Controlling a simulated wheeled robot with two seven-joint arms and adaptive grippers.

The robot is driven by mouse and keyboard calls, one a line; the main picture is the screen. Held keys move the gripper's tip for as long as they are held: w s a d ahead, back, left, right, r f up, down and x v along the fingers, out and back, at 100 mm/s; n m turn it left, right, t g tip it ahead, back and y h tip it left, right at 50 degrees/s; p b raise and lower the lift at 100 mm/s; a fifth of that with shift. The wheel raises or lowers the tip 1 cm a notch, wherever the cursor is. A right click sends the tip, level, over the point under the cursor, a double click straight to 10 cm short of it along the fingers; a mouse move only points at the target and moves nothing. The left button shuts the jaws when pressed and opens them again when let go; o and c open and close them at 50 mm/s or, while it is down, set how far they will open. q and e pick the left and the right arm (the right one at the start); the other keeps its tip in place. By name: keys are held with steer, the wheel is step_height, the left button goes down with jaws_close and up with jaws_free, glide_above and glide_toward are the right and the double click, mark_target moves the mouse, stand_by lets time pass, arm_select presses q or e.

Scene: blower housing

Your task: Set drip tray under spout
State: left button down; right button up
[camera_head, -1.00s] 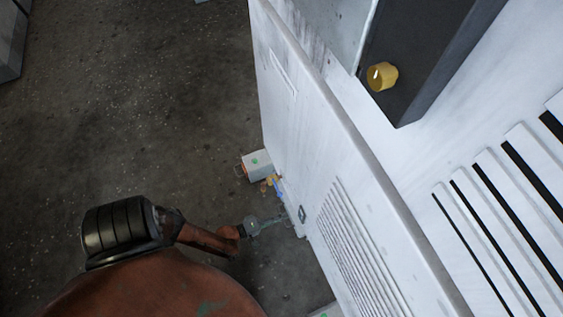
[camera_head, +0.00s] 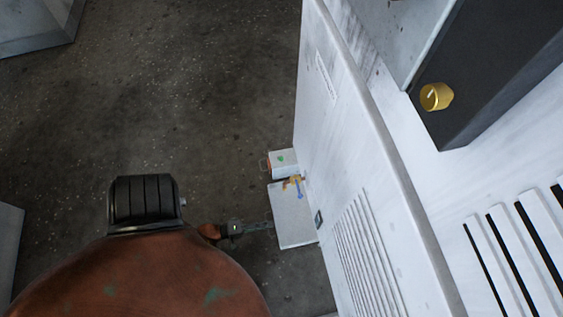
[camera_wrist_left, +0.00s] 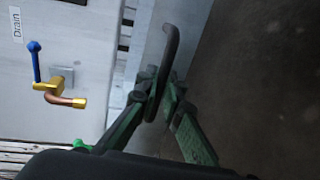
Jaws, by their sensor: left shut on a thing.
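The drip tray (camera_head: 291,222) shows as a pale flat square beside the lower housing wall, just below the spout in the picture. My left gripper (camera_head: 268,227) is at the tray's left side, shut on it. In the wrist view, the green-linked fingers (camera_wrist_left: 166,98) close around a dark curved handle (camera_wrist_left: 172,45) in front of a grey face. The brass spout (camera_wrist_left: 66,100) with a blue lever stands out from a pale panel labelled "Drain". It is small in the head view (camera_head: 293,183). I cannot tell the gap between tray and spout.
The white blower housing (camera_head: 345,150) fills the right side, with louvres low down. A small white block (camera_head: 284,160) with a green mark sits against it above the tray. A grey box (camera_head: 35,25) stands at the upper left.

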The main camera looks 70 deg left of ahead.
arm_select(q)
steer(key=shift+f+v, duration=0.15)
steer(key=shift+v, duration=0.7)
steer(key=shift+f+v, duration=0.15)
steer(key=shift+v, duration=0.7)
steer(key=shift+s, duration=0.1)
steer(key=c, duration=2.3)
jaws_free()
steer(key=shift+c, duration=0.2)
steer(key=d+v, duration=0.1)
steer(key=v, duration=1.1)
steer(key=shift+a, duration=0.5)
